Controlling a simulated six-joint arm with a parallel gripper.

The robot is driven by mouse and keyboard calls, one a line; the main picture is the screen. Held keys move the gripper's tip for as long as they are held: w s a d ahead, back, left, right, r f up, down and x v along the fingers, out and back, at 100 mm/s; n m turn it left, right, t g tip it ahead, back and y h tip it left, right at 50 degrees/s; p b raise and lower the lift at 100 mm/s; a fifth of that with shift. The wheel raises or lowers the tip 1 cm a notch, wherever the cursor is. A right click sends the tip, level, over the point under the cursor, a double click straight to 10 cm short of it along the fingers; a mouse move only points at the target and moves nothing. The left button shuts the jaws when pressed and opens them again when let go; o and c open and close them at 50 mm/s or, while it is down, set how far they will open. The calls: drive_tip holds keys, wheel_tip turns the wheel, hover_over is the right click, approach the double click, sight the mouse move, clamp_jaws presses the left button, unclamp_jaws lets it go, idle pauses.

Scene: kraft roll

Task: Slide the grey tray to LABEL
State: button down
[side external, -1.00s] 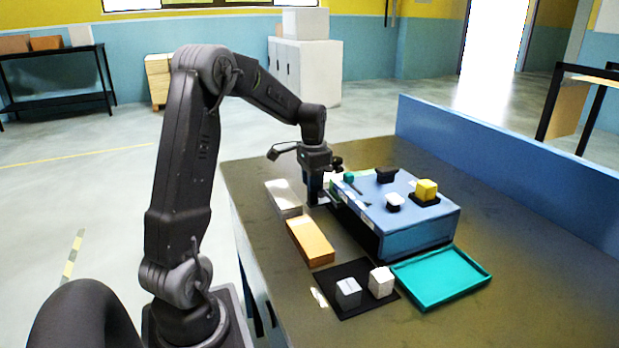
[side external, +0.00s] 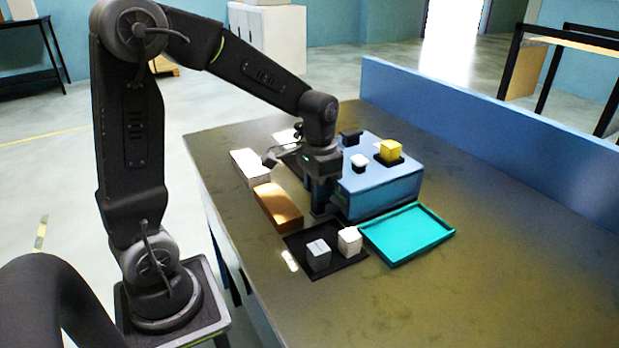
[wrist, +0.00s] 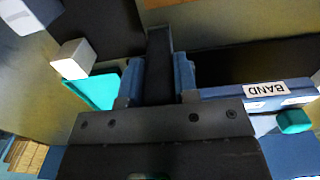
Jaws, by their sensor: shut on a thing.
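My gripper (side external: 318,203) is low at the near left corner of the blue box (side external: 378,197). In the wrist view my gripper (wrist: 158,85) has its two blue fingers shut on a dark grey upright piece, which I take to be the grip of the grey tray (wrist: 160,60). The rest of the tray cannot be made out behind the gripper and arm. A label reading BAND (wrist: 265,89) shows upside down on the box's edge, to the right of the fingers. No label reading LABEL can be read.
A black mat (side external: 298,240) with a grey cube (side external: 318,255) and a white cube (side external: 349,241) lies just in front. A teal tray (side external: 410,235) is to its right. A brown block (side external: 278,207) and white box (side external: 248,166) lie left.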

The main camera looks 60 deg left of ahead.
drive_tip(key=shift+d, duration=0.35)
drive_tip(key=c, duration=0.9)
unclamp_jaws()
wheel_tip(320, 180, up, 14)
drive_tip(key=shift+f, duration=0.1)
drive_tip(key=s+d+f+t, duration=0.1)
drive_tip(key=s+d+t, duration=0.1)
drive_tip(key=s, duration=0.2)
drive_tip(key=s+d+f+t, duration=0.1)
drive_tip(key=s+d+f, duration=0.1)
drive_tip(key=s, duration=0.3)
drive_tip(key=s+d+f+t, duration=0.1)
drive_tip(key=s+d+t, duration=0.1)
drive_tip(key=s+d, duration=0.2)
drive_tip(key=shift+s+d+f+t, duration=0.2)
drive_tip(key=shift+s+t, duration=0.1)
drive_tip(key=shift+s, duration=0.2)
